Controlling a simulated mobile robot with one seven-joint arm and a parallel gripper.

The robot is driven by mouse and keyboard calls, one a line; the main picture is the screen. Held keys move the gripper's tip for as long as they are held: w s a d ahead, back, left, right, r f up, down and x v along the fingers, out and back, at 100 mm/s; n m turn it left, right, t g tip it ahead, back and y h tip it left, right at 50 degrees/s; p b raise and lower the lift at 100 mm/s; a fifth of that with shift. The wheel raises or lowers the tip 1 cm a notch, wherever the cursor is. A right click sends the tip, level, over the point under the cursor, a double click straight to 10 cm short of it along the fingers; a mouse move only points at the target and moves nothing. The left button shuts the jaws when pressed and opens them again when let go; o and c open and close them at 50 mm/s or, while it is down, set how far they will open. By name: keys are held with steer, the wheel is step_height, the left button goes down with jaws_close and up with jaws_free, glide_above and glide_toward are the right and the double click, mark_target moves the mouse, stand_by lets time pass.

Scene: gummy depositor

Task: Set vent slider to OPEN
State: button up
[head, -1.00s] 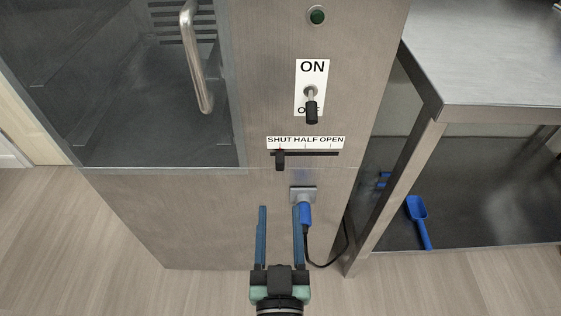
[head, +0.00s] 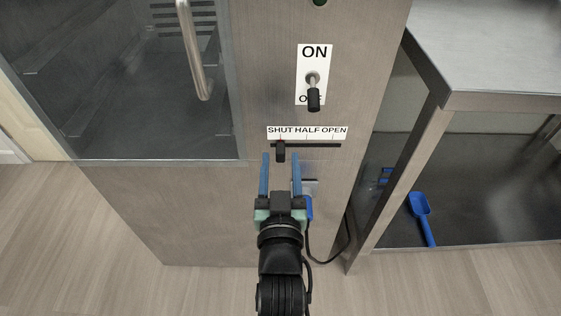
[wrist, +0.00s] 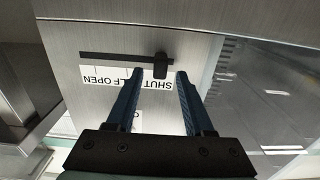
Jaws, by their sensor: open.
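The vent slider's dark knob (head: 281,151) stands at the left end of its slot (head: 318,145), under the word SHUT on the white label (head: 307,132). HALF and OPEN lie further right. My gripper (head: 281,158) is open and empty, with its two blue fingers pointing at the panel, one to each side of the knob and slightly below it. In the wrist view the picture is upside down; the knob (wrist: 160,66) shows between and beyond the fingertips of my gripper (wrist: 174,77). I see no contact with the knob.
An ON/OFF toggle switch (head: 313,98) sits above the slider. A blue plug (head: 308,207) with a black cable is just below, partly hidden by my gripper. A door handle (head: 197,60) is at upper left. A steel table (head: 490,95) stands at right.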

steer(key=shift+w, duration=0.6)
jaws_close()
stand_by(1.1)
